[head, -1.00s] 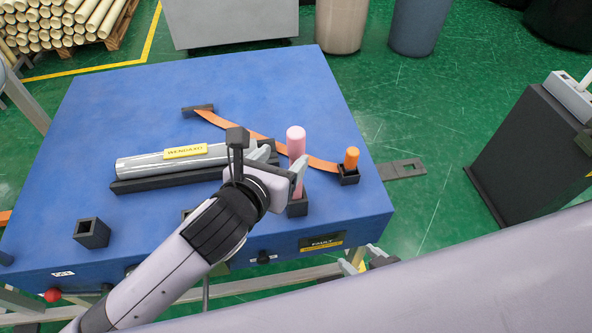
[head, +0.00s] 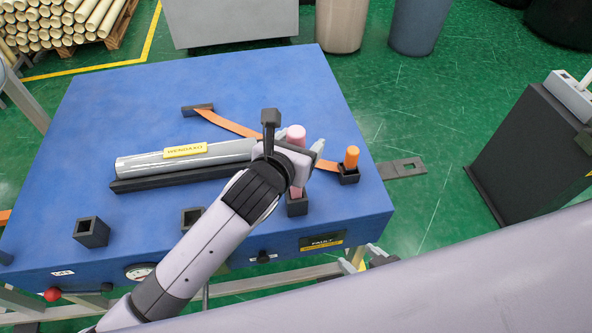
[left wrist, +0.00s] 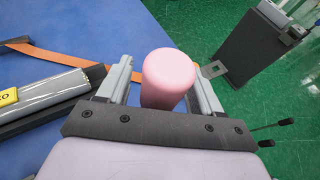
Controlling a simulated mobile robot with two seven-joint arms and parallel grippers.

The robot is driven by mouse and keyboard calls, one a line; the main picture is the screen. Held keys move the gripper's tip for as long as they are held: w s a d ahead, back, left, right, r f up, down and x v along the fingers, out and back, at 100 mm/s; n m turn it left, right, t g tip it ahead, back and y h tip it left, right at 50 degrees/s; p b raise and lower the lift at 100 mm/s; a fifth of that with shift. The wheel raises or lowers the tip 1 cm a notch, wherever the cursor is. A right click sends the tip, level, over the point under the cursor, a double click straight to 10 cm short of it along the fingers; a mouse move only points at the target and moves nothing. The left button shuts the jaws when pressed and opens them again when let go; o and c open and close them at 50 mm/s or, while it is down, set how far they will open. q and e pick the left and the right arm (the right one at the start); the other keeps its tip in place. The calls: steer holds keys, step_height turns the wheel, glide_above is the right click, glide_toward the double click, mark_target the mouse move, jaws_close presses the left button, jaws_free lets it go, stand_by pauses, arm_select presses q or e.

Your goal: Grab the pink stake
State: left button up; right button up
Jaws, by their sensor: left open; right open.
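The pink stake (head: 296,136) stands upright in a small black square socket (head: 297,207) near the right front of the blue table. My left gripper (head: 300,141) is open around it, one finger on each side. In the left wrist view, the stake's rounded top (left wrist: 168,68) lies between the two grey fingers of the left gripper (left wrist: 161,78), with a gap on the left; contact on the right is unclear. In the head view the gripper hides the stake's middle. My right gripper (head: 362,257) shows only its fingertips, open and empty beyond the table's front edge.
A grey wrapped roll (head: 140,164) lies at left in a black cradle. An empty socket (head: 92,232) is at front left.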

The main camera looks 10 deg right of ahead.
arm_select(q)
jaws_close()
steer(key=shift+r, duration=0.1)
